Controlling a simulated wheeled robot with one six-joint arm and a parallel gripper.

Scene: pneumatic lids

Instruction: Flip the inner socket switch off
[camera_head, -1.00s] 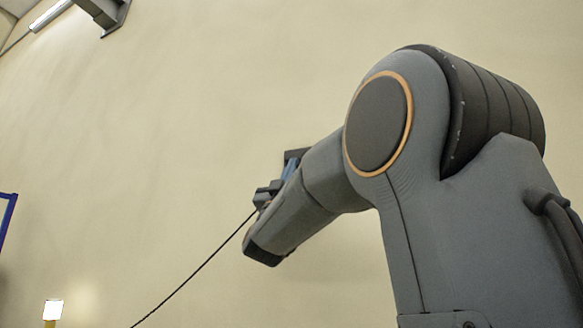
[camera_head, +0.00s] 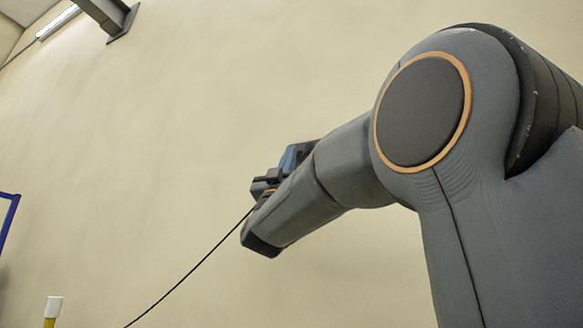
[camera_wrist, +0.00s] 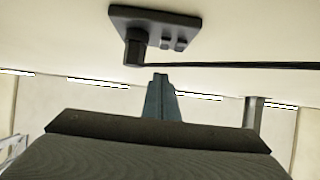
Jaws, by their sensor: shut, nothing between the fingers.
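A dark socket plate (camera_wrist: 178,25) is on the pale wall at the top of the wrist view. A dark plug (camera_wrist: 135,48) stands out from its left part. Two small switches, a left one (camera_wrist: 167,43) and a right one (camera_wrist: 181,44), sit side by side right of the plug. Their on or off positions are too small to tell. My gripper (camera_wrist: 160,78) is shut and empty, its blue-grey fingertips pointing toward the plate, below the switches in the picture and apparently apart from them. In the head view my arm hides much of the socket area.
A black cable (camera_wrist: 230,65) runs right from the plug, between the plate and my fingertips in the picture. It also slants down-left in the head view (camera_head: 190,272). A yellow post with a white top (camera_head: 53,308) stands lower left. A blue frame (camera_head: 8,220) is at the left edge.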

